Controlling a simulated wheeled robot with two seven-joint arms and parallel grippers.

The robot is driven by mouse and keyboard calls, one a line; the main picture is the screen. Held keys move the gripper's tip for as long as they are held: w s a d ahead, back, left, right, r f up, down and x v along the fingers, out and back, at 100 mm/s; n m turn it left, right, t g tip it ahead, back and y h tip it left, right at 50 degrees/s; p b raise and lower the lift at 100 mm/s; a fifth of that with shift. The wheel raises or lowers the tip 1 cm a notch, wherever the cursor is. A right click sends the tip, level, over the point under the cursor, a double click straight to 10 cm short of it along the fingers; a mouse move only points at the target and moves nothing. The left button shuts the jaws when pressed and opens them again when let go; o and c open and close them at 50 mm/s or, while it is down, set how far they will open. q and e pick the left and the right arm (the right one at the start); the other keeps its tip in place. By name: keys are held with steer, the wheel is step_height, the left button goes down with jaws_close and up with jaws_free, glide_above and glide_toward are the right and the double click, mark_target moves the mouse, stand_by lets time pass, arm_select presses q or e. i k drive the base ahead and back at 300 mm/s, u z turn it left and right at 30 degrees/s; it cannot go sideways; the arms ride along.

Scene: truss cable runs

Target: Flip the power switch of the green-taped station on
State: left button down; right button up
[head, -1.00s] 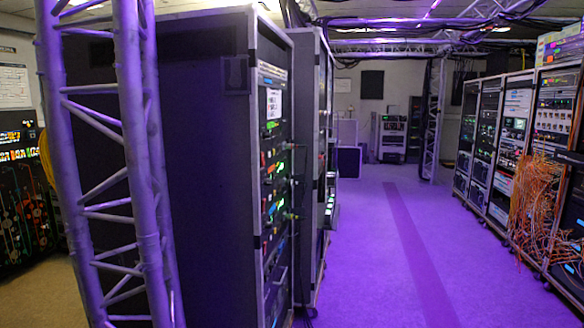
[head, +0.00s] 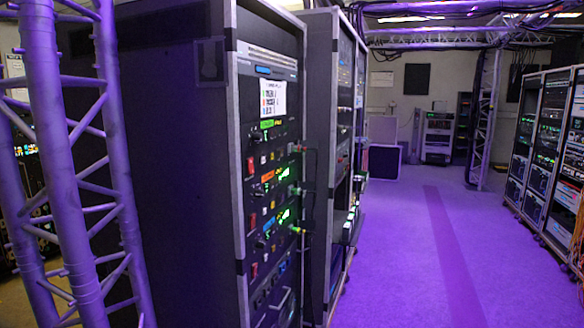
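A tall dark rack (head: 170,200) stands close on the left, and its front panel is seen at a steep angle. A strip of green tape (head: 267,125) shows near the top of its control rows, below a white label sheet (head: 272,97). A red switch-like part (head: 250,166) is at the panel's left edge below the green tape; its position is too small to tell. An orange strip (head: 267,177) and more red parts (head: 252,220) lie lower. Green lit displays (head: 284,172) show in the lower rows. Neither of my grippers is in view.
A metal truss tower (head: 90,180) stands at the left, before the rack's side. A second rack (head: 335,130) adjoins the first. Cables (head: 303,190) stick out from the panel. The purple-lit floor (head: 400,260) is open to the right, with more racks (head: 545,140) beyond.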

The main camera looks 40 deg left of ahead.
mark_target(251, 170)
steer(key=i, duration=2.1)
steer(key=u, duration=2.6)
